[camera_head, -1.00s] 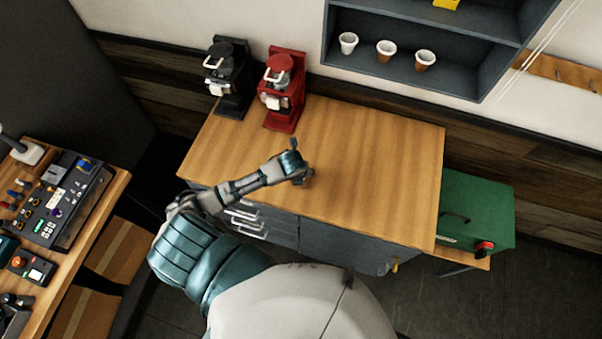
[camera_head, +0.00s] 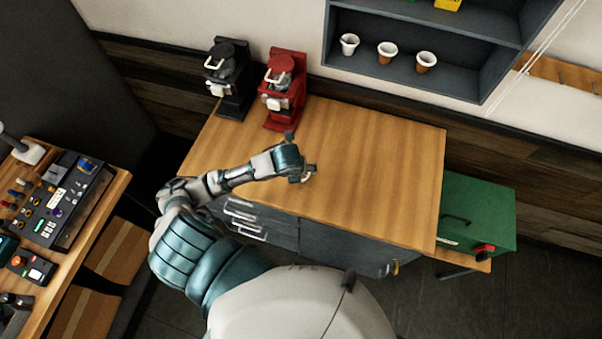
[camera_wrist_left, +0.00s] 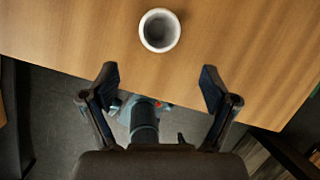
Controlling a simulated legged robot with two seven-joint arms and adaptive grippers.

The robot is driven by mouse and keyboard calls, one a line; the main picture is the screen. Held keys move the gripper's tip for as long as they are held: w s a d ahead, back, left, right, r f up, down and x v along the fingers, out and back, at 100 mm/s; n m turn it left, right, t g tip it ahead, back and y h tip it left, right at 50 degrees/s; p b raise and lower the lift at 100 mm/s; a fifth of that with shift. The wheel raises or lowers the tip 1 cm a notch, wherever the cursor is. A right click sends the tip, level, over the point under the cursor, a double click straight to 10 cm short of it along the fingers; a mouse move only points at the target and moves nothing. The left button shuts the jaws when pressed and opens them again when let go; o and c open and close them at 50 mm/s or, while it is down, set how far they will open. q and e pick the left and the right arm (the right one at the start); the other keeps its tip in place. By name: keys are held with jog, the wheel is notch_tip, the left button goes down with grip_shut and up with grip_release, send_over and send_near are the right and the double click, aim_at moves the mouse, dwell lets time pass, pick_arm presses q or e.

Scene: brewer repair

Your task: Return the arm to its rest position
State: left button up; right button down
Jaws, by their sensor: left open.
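My left arm reaches in from the lower left over the wooden cabinet top (camera_head: 380,170). Its gripper (camera_head: 308,174) is above the front part of that top, small and partly hidden by my wrist. In the left wrist view the gripper (camera_wrist_left: 160,80) has its two fingers wide apart with nothing between them. A white round cup (camera_wrist_left: 160,30) stands on the wood beyond the fingertips, apart from them. My right gripper is out of view.
A black brewer (camera_head: 230,78) and a red brewer (camera_head: 284,90) stand at the back left of the top. Cups (camera_head: 387,52) sit on a wall shelf. A green box (camera_head: 478,212) is at the right. A bench with control panels (camera_head: 62,205) is at the left.

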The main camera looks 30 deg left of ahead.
pick_arm(q)
jog(key=shift+d+v, duration=0.25)
jog(key=shift+v, duration=0.85)
